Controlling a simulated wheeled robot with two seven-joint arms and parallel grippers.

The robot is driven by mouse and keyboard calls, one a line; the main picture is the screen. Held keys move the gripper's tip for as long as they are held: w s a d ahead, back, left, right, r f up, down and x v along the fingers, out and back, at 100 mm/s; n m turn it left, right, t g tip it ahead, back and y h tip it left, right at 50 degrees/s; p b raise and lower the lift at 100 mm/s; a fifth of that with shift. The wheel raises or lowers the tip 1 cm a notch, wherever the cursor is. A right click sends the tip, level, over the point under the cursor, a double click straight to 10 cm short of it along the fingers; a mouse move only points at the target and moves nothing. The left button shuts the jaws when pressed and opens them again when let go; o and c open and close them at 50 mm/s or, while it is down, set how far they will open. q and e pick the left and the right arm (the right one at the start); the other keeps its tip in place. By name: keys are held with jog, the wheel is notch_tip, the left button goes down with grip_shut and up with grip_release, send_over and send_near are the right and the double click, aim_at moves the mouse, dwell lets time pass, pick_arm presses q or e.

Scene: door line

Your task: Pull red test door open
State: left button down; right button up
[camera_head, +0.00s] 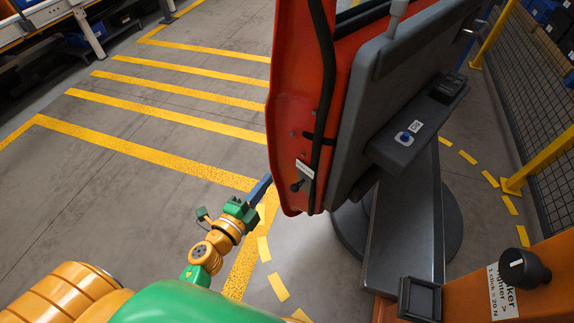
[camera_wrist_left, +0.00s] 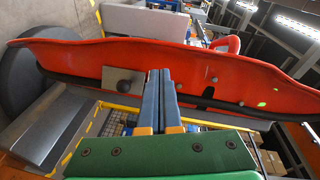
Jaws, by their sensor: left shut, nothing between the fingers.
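The red test door (camera_head: 294,130) stands with its edge toward me in the head view. Its grey inner panel (camera_head: 385,85) faces right and carries an armrest with a blue button. A dark knob-like latch part and a white label sit on the red edge face. The red edge also spans the left wrist view (camera_wrist_left: 215,68). My left gripper (camera_head: 264,183) is at the door's lower left edge, its blue fingers together and empty. In the left wrist view the fingers (camera_wrist_left: 160,78) point at the red edge beside the round latch part (camera_wrist_left: 124,82). I cannot tell whether they touch it. My right gripper is out of view.
A dark round base and grey stand (camera_head: 405,230) are below the door. An orange fixture (camera_head: 548,290) with a black knob stands at lower right. A mesh fence (camera_head: 535,110) with yellow posts runs along the right. Striped floor (camera_head: 150,110) left of the door is clear.

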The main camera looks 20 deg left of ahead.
pick_arm(q)
jog(key=w+d+r+m, duration=0.1)
jog(key=w, duration=0.4)
jog(key=w+d+r+m, duration=0.1)
jog(key=w, duration=0.4)
jog(key=shift+d+r+m+t+h, duration=0.25)
jog(key=shift+r+m+t+h, duration=0.05)
jog(key=shift+t+h, duration=0.1)
